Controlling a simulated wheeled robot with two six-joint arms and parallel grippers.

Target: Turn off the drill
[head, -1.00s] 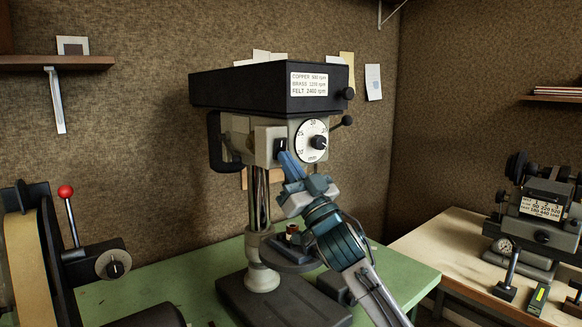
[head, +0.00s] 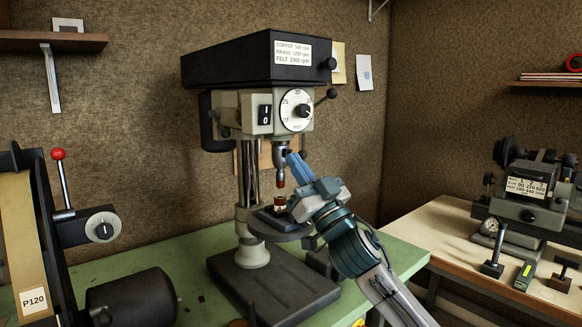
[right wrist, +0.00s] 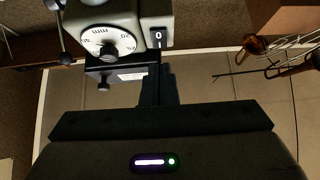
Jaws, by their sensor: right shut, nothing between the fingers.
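The drill (head: 250,72) is a bench drill press with a black top housing, standing on the green bench. Its black rocker switch (head: 265,115), marked I and 0, is on the pale head, left of the white dial (head: 296,110). My right gripper (head: 293,160) is shut and empty, below and right of the switch, by the chuck, apart from the switch. In the right wrist view the switch (right wrist: 158,39) shows beyond the closed fingers (right wrist: 158,84), with the dial (right wrist: 108,41) beside it. My left gripper is out of view.
A small workpiece (head: 280,203) sits on the drill's round table. A belt sander (head: 25,230) with a red-knobbed lever (head: 63,185) stands at the left. A machine (head: 535,195) and small tools are on the pale bench at the right.

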